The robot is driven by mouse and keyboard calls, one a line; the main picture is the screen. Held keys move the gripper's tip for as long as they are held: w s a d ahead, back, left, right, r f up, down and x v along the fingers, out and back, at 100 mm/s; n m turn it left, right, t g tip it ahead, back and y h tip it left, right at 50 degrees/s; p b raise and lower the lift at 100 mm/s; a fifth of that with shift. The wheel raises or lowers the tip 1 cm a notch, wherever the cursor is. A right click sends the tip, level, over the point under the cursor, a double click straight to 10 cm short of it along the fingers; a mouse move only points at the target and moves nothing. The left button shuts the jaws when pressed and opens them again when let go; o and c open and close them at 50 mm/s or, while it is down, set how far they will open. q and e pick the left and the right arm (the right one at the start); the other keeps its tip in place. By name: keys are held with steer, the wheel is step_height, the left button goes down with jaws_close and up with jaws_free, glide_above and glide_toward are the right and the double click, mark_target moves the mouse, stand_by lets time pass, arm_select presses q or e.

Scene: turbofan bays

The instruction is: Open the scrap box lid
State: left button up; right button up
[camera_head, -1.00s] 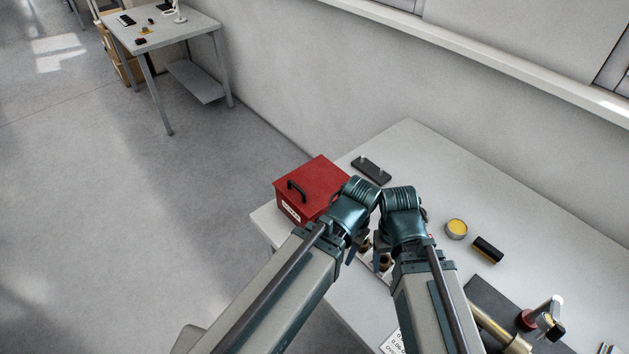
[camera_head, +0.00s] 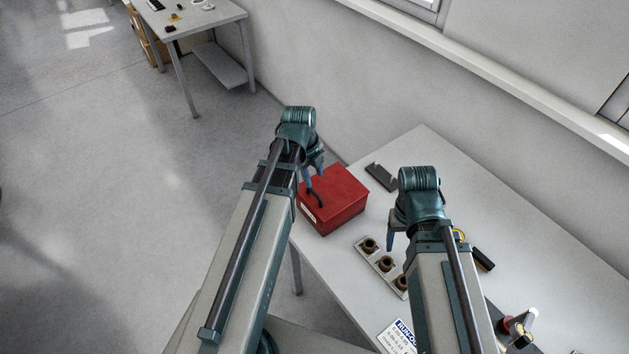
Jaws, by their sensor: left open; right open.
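The red scrap box (camera_head: 343,206) stands on the back left corner of the grey table, with its lid shut flat on top. The lid's black handle (camera_head: 317,197) shows on its left part, partly covered by my gripper. My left gripper (camera_head: 314,183) is open, with its fingers pointing down at the handle. I cannot tell whether the fingers touch the handle or straddle it. My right gripper (camera_head: 389,243) is open and empty, over the table to the right of the box.
A tray with several brown round parts (camera_head: 368,247) lies in front of the box. A dark flat block (camera_head: 381,177) lies behind it. The wall runs behind the table.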

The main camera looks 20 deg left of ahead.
mark_target(316, 194)
arm_select(q)
steer(key=shift+w+a+r+m+p, duration=0.25)
steer(key=shift+a+r+m, duration=0.2)
steer(key=shift+a+m, duration=0.15)
steer(key=shift+w+a+r+m+p, duration=0.15)
steer(key=shift+w+a+r+m, duration=0.1)
steer(key=shift+a+r+m, duration=0.25)
arm_select(e)
steer(key=shift+r, duration=0.8)
arm_select(q)
steer(key=shift+f, duration=0.2)
arm_select(e)
steer(key=shift+f, duration=0.1)
arm_select(q)
steer(key=f+b, duration=0.4)
steer(key=w+d+f+b, duration=0.1)
steer(key=f+b, duration=0.4)
steer(key=w+f+b, duration=0.1)
steer(key=f+b, duration=0.3)
steer(key=shift+w+d+f+b, duration=0.15)
steer(key=shift+d+f+b, duration=0.05)
steer(key=shift+b, duration=0.1)
arm_select(e)
step_height(316, 194, down, 13)
steer(key=shift+f, duration=0.2)
arm_select(q)
jaws_close()
